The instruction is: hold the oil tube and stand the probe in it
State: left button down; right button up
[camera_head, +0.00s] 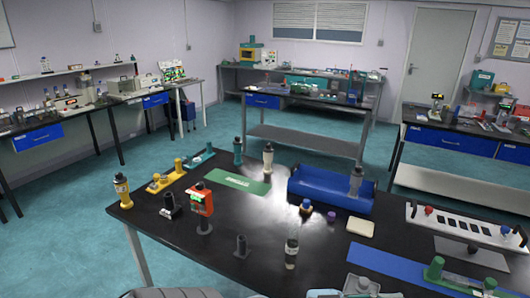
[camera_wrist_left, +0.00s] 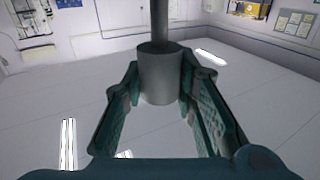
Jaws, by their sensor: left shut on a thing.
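In the left wrist view my left gripper (camera_wrist_left: 162,110) is shut on a grey cylinder with a thinner dark shaft, which looks like the probe (camera_wrist_left: 161,75). The shaft runs out of the top of the picture and its end is not seen. A clear, dark-capped tube with a white label, apparently the oil tube (camera_head: 291,250), stands upright on the black table near its front in the head view. No gripper is seen at this tube. Neither gripper shows clearly in the head view, and my right gripper is not seen.
On the black table (camera_head: 270,275) are a small dark cup (camera_head: 241,246), an orange device (camera_head: 202,205), a blue tray (camera_head: 320,192) with a grey cylinder, a blue mat (camera_head: 400,268) and a white slotted rack (camera_head: 460,228). Ceiling panels with lights fill much of the wrist view.

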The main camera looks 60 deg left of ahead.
aim_at(290, 265)
jog(key=u, duration=0.1)
jog(key=k, duration=0.1)
jog(key=u, duration=1.3)
